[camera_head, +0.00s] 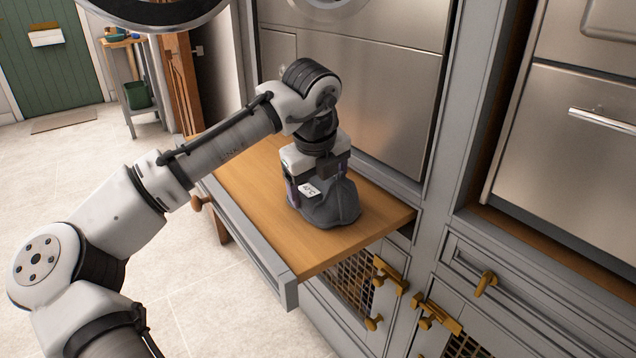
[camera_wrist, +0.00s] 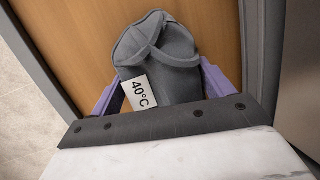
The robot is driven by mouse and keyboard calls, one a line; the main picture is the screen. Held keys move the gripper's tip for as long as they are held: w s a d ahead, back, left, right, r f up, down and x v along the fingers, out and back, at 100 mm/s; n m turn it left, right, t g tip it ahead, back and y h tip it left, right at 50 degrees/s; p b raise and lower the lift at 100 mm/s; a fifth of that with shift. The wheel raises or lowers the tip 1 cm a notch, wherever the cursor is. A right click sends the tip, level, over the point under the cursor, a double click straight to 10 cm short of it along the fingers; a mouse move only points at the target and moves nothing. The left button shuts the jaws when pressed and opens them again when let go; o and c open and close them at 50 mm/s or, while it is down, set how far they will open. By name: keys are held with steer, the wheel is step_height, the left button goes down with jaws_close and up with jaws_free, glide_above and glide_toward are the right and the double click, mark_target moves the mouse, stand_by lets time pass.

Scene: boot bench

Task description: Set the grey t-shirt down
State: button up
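The grey t-shirt (camera_head: 328,205) is a bunched, dark grey bundle with a white "40°C" tag. It rests on the pull-out wooden board (camera_head: 255,190), towards its right end. My gripper (camera_head: 318,185) points down over the bundle, with its purple fingers on either side of the cloth. In the wrist view, the t-shirt (camera_wrist: 178,75) fills the space between the fingers of my gripper (camera_wrist: 160,82), which look shut on it. The tag lies by the left finger. The underside of the bundle is hidden.
The board has a raised grey front edge (camera_head: 255,257) and is bare to the left of the bundle. Steel appliance fronts (camera_head: 365,100) rise close behind it. Below are mesh-fronted cabinets with brass latches (camera_head: 388,275). A narrow side table (camera_head: 135,85) stands at the back left.

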mark_target(315, 197)
steer(key=o, duration=0.4)
steer(key=p+v, duration=0.2)
steer(key=v, duration=1)
steer(key=shift+r+p, duration=0.1)
steer(key=shift+p, duration=0.25)
